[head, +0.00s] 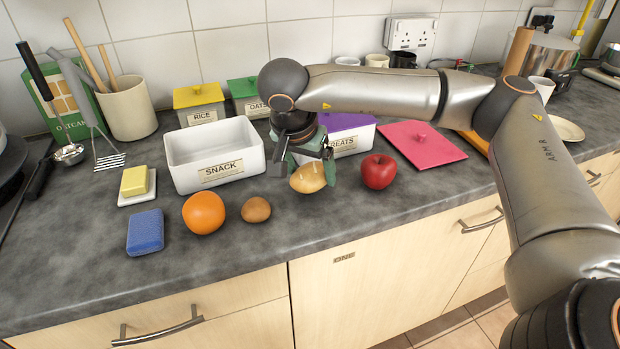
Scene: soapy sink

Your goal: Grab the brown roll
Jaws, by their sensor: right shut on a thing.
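The brown roll (307,179) is a golden-brown bread roll near the front of the dark counter, between a small brown egg-like item (256,209) and a red apple (379,171). My right gripper (309,173) comes down over it from above, one finger on each side, and is shut on it. The roll seems to be at counter level; I cannot tell whether it is lifted. My left gripper is not in view.
An open white SNACK box (211,165) stands left of the gripper. The purple-lidded TREATS box (349,140) is close behind it. An orange (203,213), a blue sponge (145,232) and butter (135,181) lie left.

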